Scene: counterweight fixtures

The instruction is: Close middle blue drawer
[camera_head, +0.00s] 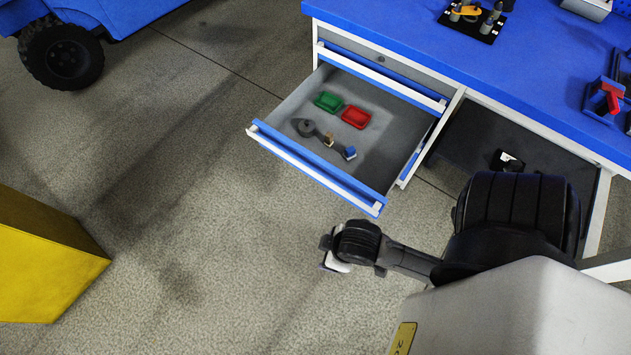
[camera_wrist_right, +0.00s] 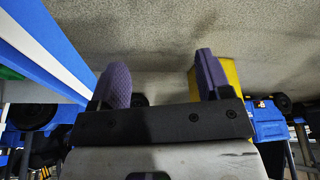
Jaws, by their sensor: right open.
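The blue-fronted drawer (camera_head: 315,167) is pulled far out of the workbench, below a shut drawer (camera_head: 380,75). It holds a green tray (camera_head: 328,101), a red tray (camera_head: 356,117) and several small parts. My right gripper (camera_head: 338,252) is in front of and below the drawer's front, near its right end, apart from it in the head view. In the right wrist view its two purple-grey fingers (camera_wrist_right: 162,82) are spread with nothing between them. Blue and white drawer edges (camera_wrist_right: 55,45) pass to the left of the fingers. My left gripper is not in view.
The blue-topped workbench (camera_head: 440,45) carries tools and a fixture (camera_head: 474,15). An open bay with a dark shelf (camera_head: 470,145) lies right of the drawers. A yellow block (camera_head: 45,260) stands at left and a blue vehicle (camera_head: 90,25) at upper left. The floor before the drawer is clear.

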